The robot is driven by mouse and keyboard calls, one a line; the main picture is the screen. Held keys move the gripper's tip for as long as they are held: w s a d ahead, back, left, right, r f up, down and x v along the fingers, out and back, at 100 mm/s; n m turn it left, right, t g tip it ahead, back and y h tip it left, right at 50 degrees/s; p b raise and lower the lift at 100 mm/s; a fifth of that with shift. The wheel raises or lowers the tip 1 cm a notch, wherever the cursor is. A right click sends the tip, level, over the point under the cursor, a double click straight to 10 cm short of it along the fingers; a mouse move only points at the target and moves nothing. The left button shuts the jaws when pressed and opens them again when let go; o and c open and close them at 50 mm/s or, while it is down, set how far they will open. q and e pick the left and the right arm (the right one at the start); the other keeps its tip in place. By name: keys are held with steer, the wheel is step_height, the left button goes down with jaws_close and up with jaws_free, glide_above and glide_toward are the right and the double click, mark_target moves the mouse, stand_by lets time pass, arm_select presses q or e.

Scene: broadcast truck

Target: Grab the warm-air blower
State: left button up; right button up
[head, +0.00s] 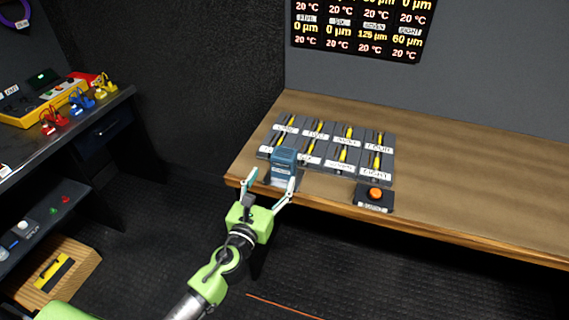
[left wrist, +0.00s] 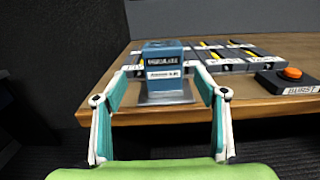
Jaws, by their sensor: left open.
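The warm-air blower looks to be the blue box-shaped device (head: 283,162) with white labels, standing upright on a grey plate at the table's front left edge. It also shows in the left wrist view (left wrist: 163,62), straight ahead; its label is too blurred to read surely. My left gripper (head: 271,186) is open, with its fingers spread to either side of the device's front. In the left wrist view the left gripper (left wrist: 160,92) shows nothing between its fingertips but the device and plate just beyond. I cannot see my right gripper.
Several labelled dark modules with yellow parts (head: 345,155) stand behind and right of the device on the wooden table (head: 470,180). An orange button on a black box (head: 375,194) sits near the front edge. A dark bench (head: 100,115) stands at left.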

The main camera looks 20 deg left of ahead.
mark_target(281, 165)
arm_select(q)
steer(key=w, duration=0.4)
steer(key=shift+d, duration=0.15)
steer(key=shift+w+d+r, duration=0.1)
steer(key=shift+w+d, duration=0.05)
steer(key=shift+w, duration=1.15)
steer(key=shift+w+d+r, duration=0.1)
steer(key=shift+w+d, duration=0.05)
steer(key=shift+w, duration=1.15)
steer(key=c, duration=1.5)
